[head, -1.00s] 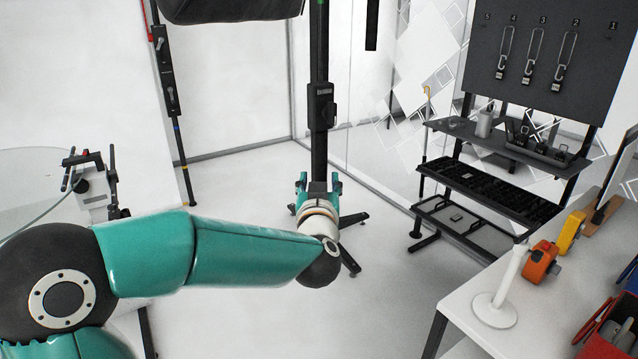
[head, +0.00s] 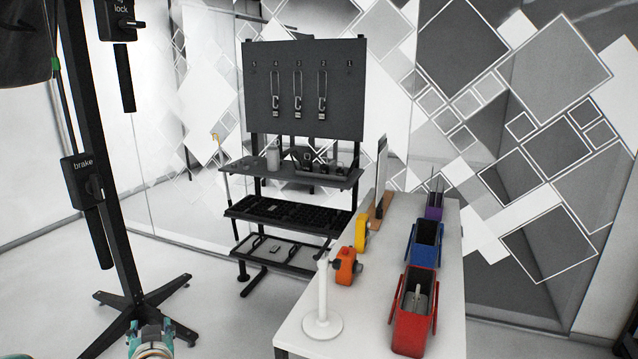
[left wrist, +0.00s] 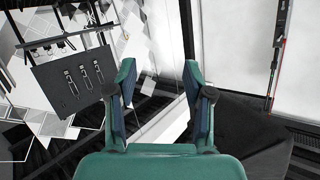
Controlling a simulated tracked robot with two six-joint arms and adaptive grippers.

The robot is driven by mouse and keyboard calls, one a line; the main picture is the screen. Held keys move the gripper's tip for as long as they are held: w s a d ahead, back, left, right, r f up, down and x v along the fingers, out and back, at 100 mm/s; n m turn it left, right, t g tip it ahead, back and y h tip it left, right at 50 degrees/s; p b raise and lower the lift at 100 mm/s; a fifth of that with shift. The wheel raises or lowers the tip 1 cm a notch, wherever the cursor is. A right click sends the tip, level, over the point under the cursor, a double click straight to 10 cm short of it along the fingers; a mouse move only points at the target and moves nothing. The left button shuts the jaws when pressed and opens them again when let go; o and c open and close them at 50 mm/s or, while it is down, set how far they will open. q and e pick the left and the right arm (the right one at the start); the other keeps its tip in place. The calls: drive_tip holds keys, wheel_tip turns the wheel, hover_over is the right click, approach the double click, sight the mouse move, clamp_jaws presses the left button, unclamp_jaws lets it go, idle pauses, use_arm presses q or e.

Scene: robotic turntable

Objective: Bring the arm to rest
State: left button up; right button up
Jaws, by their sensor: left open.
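My left gripper (head: 150,338) shows at the bottom left of the head view, cut off by the lower edge, near the foot of a black stand. In the left wrist view my left gripper (left wrist: 160,95) has its two green fingers apart, with nothing between them. The rest of the left arm is out of the head view. My right gripper is in neither view.
The black stand (head: 105,230) with lock and brake boxes is at left. A black tool rack (head: 305,90) stands at the back. A white table (head: 375,290) holds red (head: 413,315) and blue bins (head: 424,245) and an orange device (head: 346,266). Grey floor is clear between.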

use_arm(q)
drive_tip(key=s+d+f+m+g+h, duration=0.1)
drive_tip(key=s+d+f+g+h, duration=0.15)
drive_tip(key=d+f, duration=0.45)
drive_tip(key=s+d+f+m+g+h, duration=0.1)
drive_tip(key=s+d+f+m+h, duration=0.2)
drive_tip(key=f, duration=0.9)
drive_tip(key=s+d+f+g+h, duration=0.2)
drive_tip(key=s+d+f, duration=0.25)
drive_tip(key=f, duration=0.45)
drive_tip(key=s+d+f+n+g+h, duration=0.1)
drive_tip(key=s+d+f+g+h, duration=0.1)
drive_tip(key=s+d, duration=0.3)
drive_tip(key=s+d+f+n+g+h, duration=0.1)
drive_tip(key=s+d+f+g, duration=0.3)
drive_tip(key=s, duration=0.8)
drive_tip(key=shift+d+f+h, duration=0.25)
drive_tip(key=shift+d+h, duration=0.5)
drive_tip(key=shift+h, duration=0.1)
drive_tip(key=shift+w, duration=0.1)
drive_tip(key=shift+c, duration=0.2)
